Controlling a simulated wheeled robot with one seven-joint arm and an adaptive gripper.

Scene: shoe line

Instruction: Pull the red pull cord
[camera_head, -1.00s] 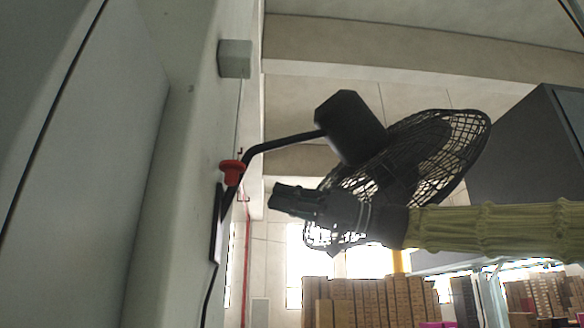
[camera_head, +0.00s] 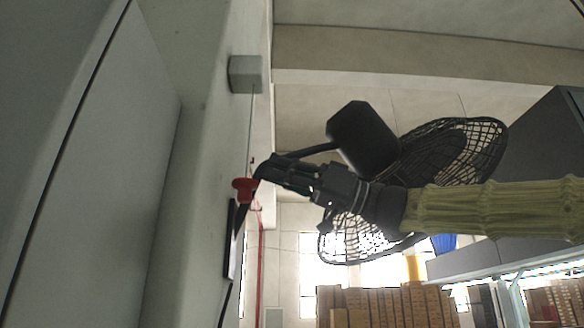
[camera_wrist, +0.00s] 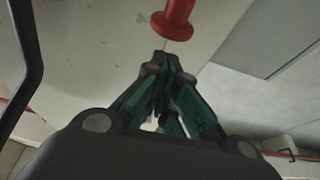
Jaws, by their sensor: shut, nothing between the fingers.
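The red pull cord's red knob (camera_head: 245,188) is at the wall on the left of the head view. In the wrist view the red knob (camera_wrist: 175,18) is at the top, just beyond my fingertips. My gripper (camera_head: 266,167) points left toward the wall, with its tips just above and right of the knob in the head view. My gripper (camera_wrist: 160,66) is shut and empty in the wrist view, with a small visible gap between its tips and the knob. A thin line hangs near the knob; how it joins the knob is unclear.
A black wall fan (camera_head: 362,138) is behind my gripper, its bracket partly hidden by it. A grey box (camera_head: 246,74) is on the wall above the knob. A dark flat plate (camera_head: 230,245) is below it. Stacked brown boxes (camera_head: 385,308) stand far behind.

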